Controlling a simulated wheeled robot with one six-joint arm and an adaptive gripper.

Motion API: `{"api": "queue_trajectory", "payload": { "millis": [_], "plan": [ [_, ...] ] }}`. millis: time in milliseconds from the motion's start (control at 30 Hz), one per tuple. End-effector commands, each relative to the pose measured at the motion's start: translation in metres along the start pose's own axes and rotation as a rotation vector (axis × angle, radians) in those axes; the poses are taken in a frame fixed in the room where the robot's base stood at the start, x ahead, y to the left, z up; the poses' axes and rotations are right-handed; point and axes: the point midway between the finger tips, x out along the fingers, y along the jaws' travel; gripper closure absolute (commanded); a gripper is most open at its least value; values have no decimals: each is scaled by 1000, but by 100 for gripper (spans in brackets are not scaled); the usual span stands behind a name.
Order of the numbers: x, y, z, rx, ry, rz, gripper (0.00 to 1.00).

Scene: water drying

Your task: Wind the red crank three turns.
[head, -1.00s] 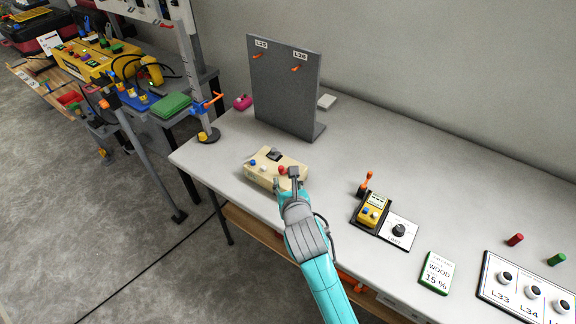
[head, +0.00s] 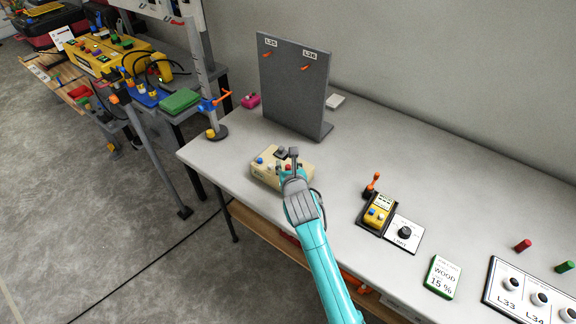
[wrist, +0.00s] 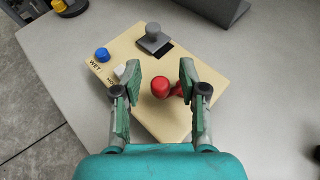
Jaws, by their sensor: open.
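The red crank (wrist: 161,88) sits on a beige box (wrist: 128,47) on the grey table. In the wrist view its round red knob lies between my gripper's (wrist: 156,85) two fingers, with gaps on both sides. A red arm runs from the knob toward the right finger. My gripper is open and above the box. In the head view my gripper (head: 288,165) covers part of the beige box (head: 262,174), and little of the crank shows. The box also carries a blue button (wrist: 102,54), a white button (wrist: 120,70) and a grey knob (wrist: 153,31).
A grey upright panel (head: 290,85) stands behind the box. A yellow meter (head: 378,215), a dial plate (head: 403,233) and a green-edged card (head: 443,277) lie to the right. The table's front edge is close to the box.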

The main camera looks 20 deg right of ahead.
Motion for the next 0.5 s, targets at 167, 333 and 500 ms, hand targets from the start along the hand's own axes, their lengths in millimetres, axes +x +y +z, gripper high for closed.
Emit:
{"api": "queue_trajectory", "payload": {
  "millis": [167,333,500],
  "plan": [
    [0,0,0,0,0,0,80],
    [0,0,0,0,0,0,100],
    [0,0,0,2,0,-4,100]
  ]
}}
